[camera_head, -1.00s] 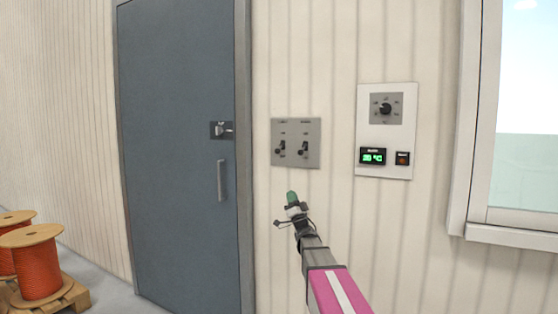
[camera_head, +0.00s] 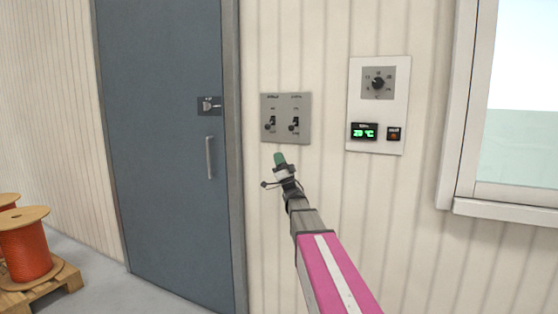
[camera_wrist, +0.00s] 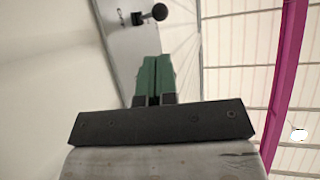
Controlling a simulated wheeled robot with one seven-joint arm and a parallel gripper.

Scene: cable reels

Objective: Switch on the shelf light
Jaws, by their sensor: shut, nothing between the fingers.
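A grey switch plate (camera_head: 286,118) with two dark toggle levers is on the wall, right of the door. The left lever (camera_head: 270,124) and the right lever (camera_head: 294,125) both appear to point down. The labels above them are too small to read. My gripper (camera_head: 279,158) has green fingertips, shut and empty, just below the plate in the head view. In the wrist view my gripper (camera_wrist: 155,75) points toward the plate (camera_wrist: 135,40), and a round black lever knob (camera_wrist: 159,12) shows beyond the tips. No contact shows.
A white panel (camera_head: 378,105) with a dial, a green display and a small button is to the right. A window (camera_head: 520,120) is farther right. A blue-grey door (camera_head: 170,150) stands left. An orange cable reel (camera_head: 25,250) rests on a pallet (camera_head: 45,290) at lower left.

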